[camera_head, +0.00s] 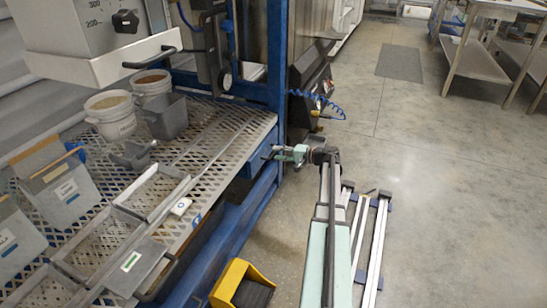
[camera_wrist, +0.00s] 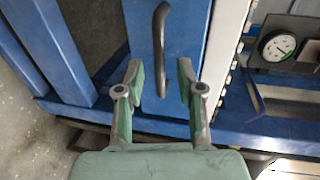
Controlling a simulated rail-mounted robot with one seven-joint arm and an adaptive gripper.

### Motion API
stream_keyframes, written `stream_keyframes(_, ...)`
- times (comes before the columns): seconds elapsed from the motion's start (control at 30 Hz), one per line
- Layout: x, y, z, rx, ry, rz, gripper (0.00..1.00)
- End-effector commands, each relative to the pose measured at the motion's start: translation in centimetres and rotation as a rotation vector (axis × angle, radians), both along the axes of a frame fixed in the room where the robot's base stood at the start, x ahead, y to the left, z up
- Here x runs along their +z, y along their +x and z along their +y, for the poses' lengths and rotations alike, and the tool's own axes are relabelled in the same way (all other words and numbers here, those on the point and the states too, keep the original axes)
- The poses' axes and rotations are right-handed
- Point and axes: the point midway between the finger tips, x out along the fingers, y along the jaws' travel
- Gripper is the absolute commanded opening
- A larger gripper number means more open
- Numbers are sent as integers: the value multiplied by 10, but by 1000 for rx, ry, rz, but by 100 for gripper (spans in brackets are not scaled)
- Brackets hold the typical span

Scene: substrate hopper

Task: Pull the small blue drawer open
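In the wrist view a narrow blue front, which looks like the small blue drawer (camera_wrist: 190,30), carries a dark curved handle (camera_wrist: 160,45). My gripper (camera_wrist: 160,75) is open, with one green-padded finger on each side of the handle's lower part. There are visible gaps between the handle and both fingers, and nothing is held. How deep the fingers reach past the handle cannot be told. In the head view my gripper (camera_head: 268,152) is beside the blue frame at the bench's right end. The drawer front and its handle cannot be made out there.
A perforated bench (camera_head: 215,150) with trays and buckets lies left of my arm. A yellow bin (camera_head: 240,285) stands on the floor near its front. A dark unit with a blue coiled hose (camera_head: 325,105) is behind my gripper. Open floor (camera_head: 430,170) lies to the right.

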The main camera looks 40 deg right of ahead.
Motion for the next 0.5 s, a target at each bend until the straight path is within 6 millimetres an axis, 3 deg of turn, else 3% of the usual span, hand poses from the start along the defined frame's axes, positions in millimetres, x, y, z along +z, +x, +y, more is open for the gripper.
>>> stream_keyframes(0.2,-6,20,11,1,0,0,37)
stream_keyframes(0.5,-6,25,14,0,0,0,37)
